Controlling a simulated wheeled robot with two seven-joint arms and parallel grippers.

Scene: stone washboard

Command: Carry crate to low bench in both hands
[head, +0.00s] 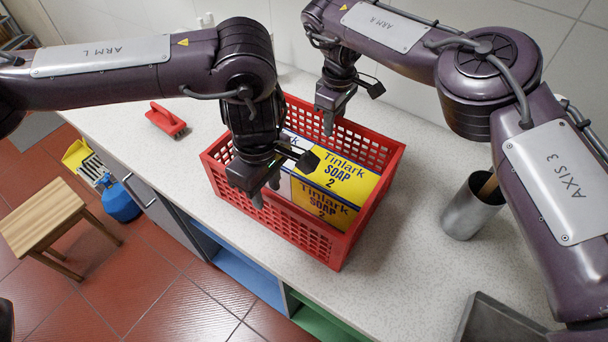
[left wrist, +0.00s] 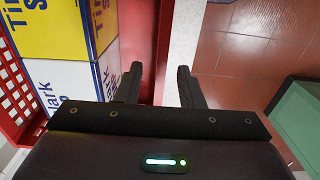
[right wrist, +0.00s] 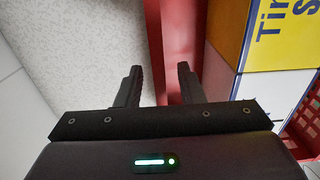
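The red plastic crate (head: 313,238) with perforated walls stands on the speckled counter and holds yellow-and-white Tinlark soap boxes (head: 335,182). My left gripper (head: 266,193) is open at the crate's near long wall. In the left wrist view its fingers (left wrist: 160,72) are apart, with the red wall (left wrist: 159,35) showing between them. My right gripper (head: 325,119) is open at the far wall. In the right wrist view its fingers (right wrist: 160,70) are apart, with the red rim (right wrist: 172,45) between them. Contact cannot be told. A low wooden bench (head: 42,215) stands on the floor at left.
A red brush-like object (head: 166,119) lies on the counter left of the crate. A metal cup (head: 470,210) stands to the right, with a grey metal tray (head: 497,322) at the front right. A blue jug (head: 119,202) and yellow item (head: 78,154) are near the bench.

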